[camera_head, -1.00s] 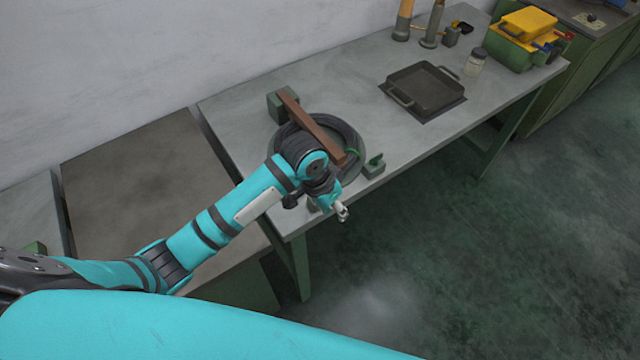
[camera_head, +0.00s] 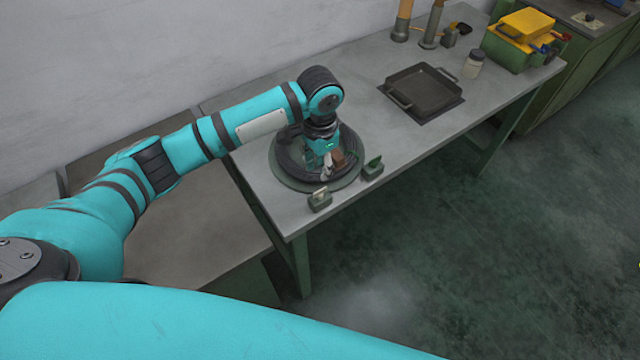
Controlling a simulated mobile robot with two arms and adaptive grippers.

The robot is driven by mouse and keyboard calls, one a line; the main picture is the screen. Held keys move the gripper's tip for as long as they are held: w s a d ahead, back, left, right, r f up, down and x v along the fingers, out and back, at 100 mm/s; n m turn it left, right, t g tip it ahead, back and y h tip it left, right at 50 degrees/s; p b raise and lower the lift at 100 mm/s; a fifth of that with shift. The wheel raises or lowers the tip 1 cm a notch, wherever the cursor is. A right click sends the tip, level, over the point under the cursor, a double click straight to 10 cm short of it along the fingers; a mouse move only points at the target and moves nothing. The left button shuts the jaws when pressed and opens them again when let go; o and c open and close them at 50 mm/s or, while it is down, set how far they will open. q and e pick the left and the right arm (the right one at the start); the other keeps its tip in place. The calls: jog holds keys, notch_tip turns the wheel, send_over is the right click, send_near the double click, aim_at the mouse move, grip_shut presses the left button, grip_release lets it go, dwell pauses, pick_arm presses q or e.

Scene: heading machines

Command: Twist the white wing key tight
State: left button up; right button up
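A small pale piece, which looks like the white wing key (camera_head: 319,191), sits on top of a green block (camera_head: 319,203) at the table's near edge. It is too small to make out its wings. My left gripper (camera_head: 327,172) points down just behind and above it, over a dark round ring (camera_head: 285,163). The gripper looks apart from the key. Its fingers are small and partly merged with the brown bar (camera_head: 343,161), so I cannot tell whether they are open or shut. My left wrist and forearm hide most of the bar. My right gripper is out of view.
A second green block (camera_head: 373,168) with a green piece on top stands to the right. A dark tray (camera_head: 425,91), a jar (camera_head: 474,64) and a yellow-and-green toolbox (camera_head: 522,40) stand farther right. The grey table (camera_head: 390,137) is clear between block and tray.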

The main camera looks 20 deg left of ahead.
aim_at(320, 190)
pick_arm(q)
notch_tip(320, 190, down, 9)
jog(key=shift+f+p, duration=0.2)
jog(key=shift+p, duration=0.55)
jog(key=shift+c, duration=0.4)
grip_shut()
